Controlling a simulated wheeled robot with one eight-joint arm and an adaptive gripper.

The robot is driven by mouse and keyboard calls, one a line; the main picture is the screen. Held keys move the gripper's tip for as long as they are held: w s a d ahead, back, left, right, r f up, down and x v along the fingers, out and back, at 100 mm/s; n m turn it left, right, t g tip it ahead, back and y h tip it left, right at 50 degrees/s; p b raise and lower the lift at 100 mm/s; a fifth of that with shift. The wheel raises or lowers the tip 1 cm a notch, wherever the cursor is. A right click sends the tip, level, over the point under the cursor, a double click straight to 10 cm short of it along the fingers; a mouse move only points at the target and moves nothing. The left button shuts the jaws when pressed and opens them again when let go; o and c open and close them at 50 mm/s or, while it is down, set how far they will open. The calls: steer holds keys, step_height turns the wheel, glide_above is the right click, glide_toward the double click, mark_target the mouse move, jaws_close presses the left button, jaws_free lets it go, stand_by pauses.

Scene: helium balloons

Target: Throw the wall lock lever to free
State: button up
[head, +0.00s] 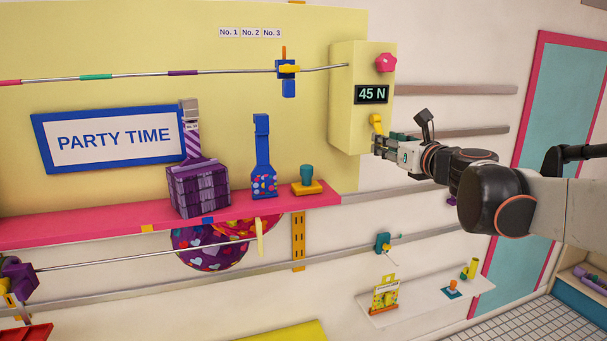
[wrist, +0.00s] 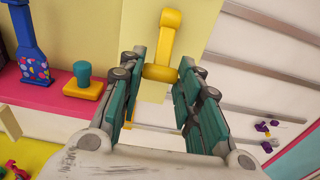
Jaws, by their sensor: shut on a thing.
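The yellow lever (head: 377,122) is on the front of a pale yellow wall box (head: 345,125), below a display reading 45 N. In the wrist view the lever (wrist: 168,38) shows as a straight bar with a rounded cross grip (wrist: 160,73) at its near end. My gripper (head: 380,143) is at the lever, coming from the right in the head view. In the wrist view its teal-padded fingers (wrist: 159,78) are on both sides of the cross grip, shut on it. The fingers hide part of the lever's lower end in the head view.
A pink knob (head: 386,62) is above the display. A pink shelf (head: 265,209) at left holds a purple striped block (head: 198,188), a blue bottle-shaped item (head: 263,165) and a teal-topped yellow piece (head: 307,181). Grey wall rails (head: 465,131) run behind my arm.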

mark_target(380, 131)
steer(key=shift+s+d+r+p, duration=0.15)
steer(key=shift+s+r+p, duration=0.3)
steer(key=shift+r, duration=0.25)
steer(key=shift+s+d+r+p, duration=0.15)
steer(key=shift+s+r+p, duration=0.2)
steer(key=shift+r+p, duration=0.25)
steer(key=shift+r, duration=0.15)
steer(key=o, duration=1)
steer(key=shift+s+r, duration=0.1)
steer(key=shift+c, duration=0.2)
